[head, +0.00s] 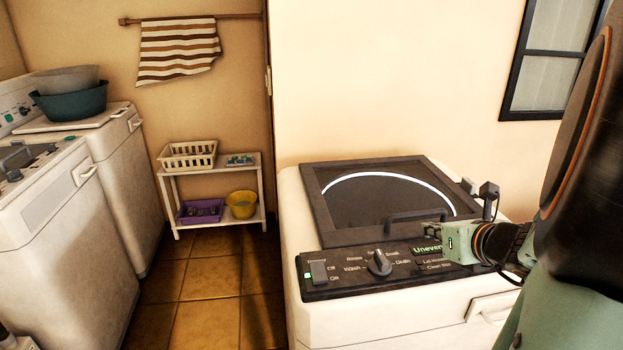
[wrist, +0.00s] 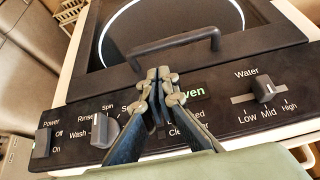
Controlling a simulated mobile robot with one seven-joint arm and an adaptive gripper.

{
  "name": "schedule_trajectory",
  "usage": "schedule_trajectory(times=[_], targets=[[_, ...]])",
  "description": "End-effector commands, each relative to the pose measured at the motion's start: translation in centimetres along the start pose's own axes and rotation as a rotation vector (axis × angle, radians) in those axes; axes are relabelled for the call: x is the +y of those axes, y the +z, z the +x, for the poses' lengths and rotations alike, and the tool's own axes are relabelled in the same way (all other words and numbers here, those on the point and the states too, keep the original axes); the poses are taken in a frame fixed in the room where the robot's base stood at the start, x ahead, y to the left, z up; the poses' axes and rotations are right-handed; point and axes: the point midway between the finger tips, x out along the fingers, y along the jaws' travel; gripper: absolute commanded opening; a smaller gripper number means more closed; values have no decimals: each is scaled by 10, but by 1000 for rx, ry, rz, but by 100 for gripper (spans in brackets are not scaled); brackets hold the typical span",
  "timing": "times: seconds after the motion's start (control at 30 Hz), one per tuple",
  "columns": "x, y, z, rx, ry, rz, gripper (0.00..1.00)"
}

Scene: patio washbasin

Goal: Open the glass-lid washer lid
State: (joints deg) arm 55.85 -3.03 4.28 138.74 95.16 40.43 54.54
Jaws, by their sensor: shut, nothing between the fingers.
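The glass-lid washer (head: 400,310) is a white top-loader at the right in the head view. Its lid (head: 328,215) has a dark frame and dark glass with a white ring, and lies flat and closed. A dark bar handle (head: 405,216) stands on the lid's front edge; it also shows in the wrist view (wrist: 190,40). My gripper (head: 430,233) is shut and empty over the control panel, close in front of the handle. In the wrist view my fingertips (wrist: 160,75) are together just below the handle bar. I cannot tell if they touch the lid frame.
The black control panel (head: 345,278) has a round knob (head: 379,263) and a power switch (head: 318,272). White machines (head: 50,200) stand at left, one bearing basins (head: 70,100). A white shelf (head: 176,190) holds baskets at the back. The tiled floor between is clear.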

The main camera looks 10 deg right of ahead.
Motion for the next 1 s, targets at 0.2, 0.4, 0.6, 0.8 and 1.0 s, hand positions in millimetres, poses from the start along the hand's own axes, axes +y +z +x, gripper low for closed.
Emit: schedule_trajectory(times=[0.2, 0.4, 0.6, 0.8, 1.0], targets=[[1, -6, 42, 1, 4, -3, 0], [1, -4, 73, 1, 3, -3, 0], [1, -2, 86, 1, 2, -5, 0], [1, -1, 87, 2, 2, -4, 0], [1, 0, 86, 2, 2, -5, 0]])
